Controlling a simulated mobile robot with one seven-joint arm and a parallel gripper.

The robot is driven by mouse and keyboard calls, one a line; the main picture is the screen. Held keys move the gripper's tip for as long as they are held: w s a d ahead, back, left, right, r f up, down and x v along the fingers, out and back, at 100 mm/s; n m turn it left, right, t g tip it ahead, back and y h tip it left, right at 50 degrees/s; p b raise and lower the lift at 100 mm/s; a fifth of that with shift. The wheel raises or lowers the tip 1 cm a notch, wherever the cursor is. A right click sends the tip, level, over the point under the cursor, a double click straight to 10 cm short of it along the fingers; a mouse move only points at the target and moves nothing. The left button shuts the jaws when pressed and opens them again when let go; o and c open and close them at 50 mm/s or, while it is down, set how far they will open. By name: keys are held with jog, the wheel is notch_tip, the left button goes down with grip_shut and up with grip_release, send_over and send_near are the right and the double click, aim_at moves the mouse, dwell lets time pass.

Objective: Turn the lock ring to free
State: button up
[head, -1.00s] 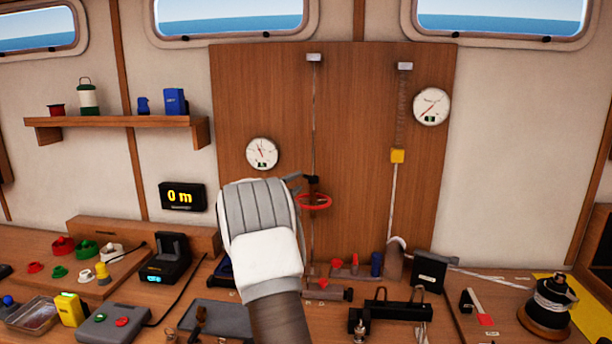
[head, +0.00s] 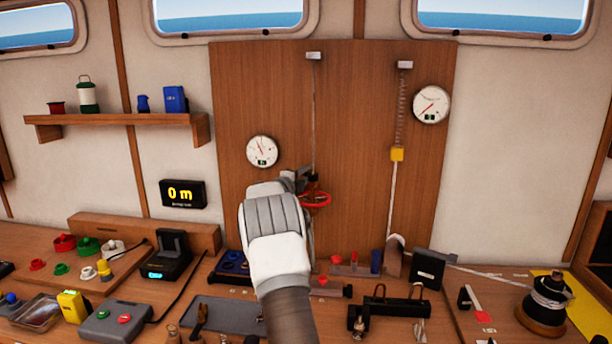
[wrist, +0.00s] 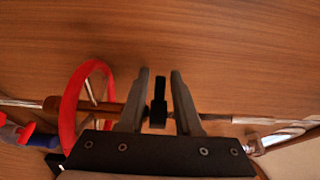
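A red ring (head: 316,199) surrounds the thin vertical line on the wooden panel; in the wrist view it is at the left (wrist: 72,105). A small black tab (wrist: 158,97) stands out from the line close to the ring, beside a brown cylindrical fitting (wrist: 112,107). I cannot tell for sure whether the lock ring is the red ring or the collar bearing the tab. My gripper (wrist: 160,76) is open, one finger on each side of the black tab, with narrow gaps showing. In the head view my gripper (head: 297,178) is partly hidden by my wrist.
Two round gauges (head: 262,151) (head: 431,104) are on the panel. The bench below holds a black bracket (head: 384,304), a control box (head: 115,322) and several small parts. The panel above the ring is mostly clear.

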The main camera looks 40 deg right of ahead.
grip_shut()
